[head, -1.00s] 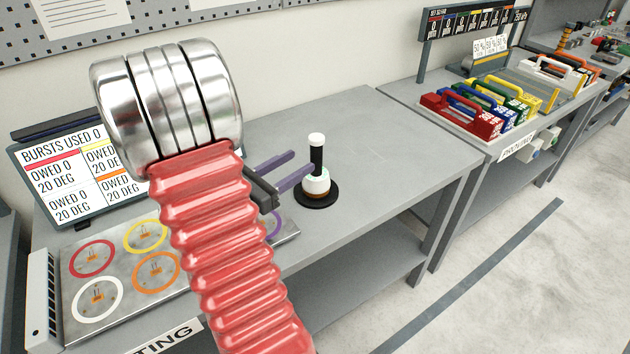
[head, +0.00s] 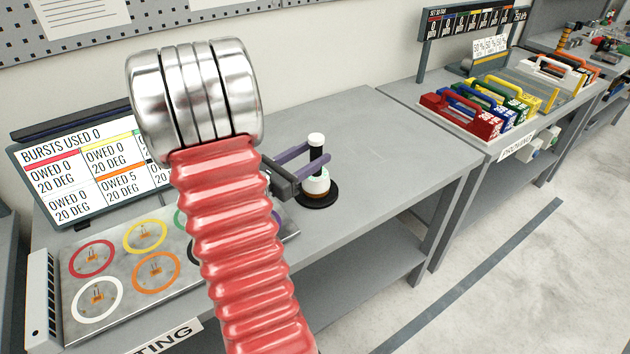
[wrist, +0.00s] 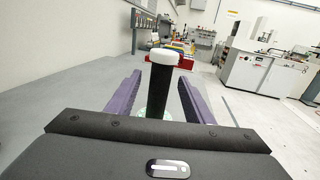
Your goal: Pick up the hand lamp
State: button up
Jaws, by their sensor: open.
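The hand lamp (head: 316,163) stands upright on a round black base (head: 318,198) on the grey bench. It has a white cap, a black shaft and a white lower body. My gripper (head: 321,156) is open, with its two purple fingers reaching either side of the lamp's shaft. In the wrist view the lamp (wrist: 161,97) stands between the open fingers (wrist: 160,98), with a gap visible on both sides. Its lower part is hidden there by my gripper body.
A metal plate with coloured rings (head: 150,262) lies on the left of the bench, partly hidden by my red arm. A screen (head: 85,170) stands behind it. A tray of coloured cases (head: 465,120) is on the right bench. The bench right of the lamp is clear.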

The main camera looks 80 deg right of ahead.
jog(key=shift+x, duration=1.05)
jog(key=shift+c, duration=0.5)
grip_shut()
jog(key=shift+r, duration=0.1)
dwell(0.4)
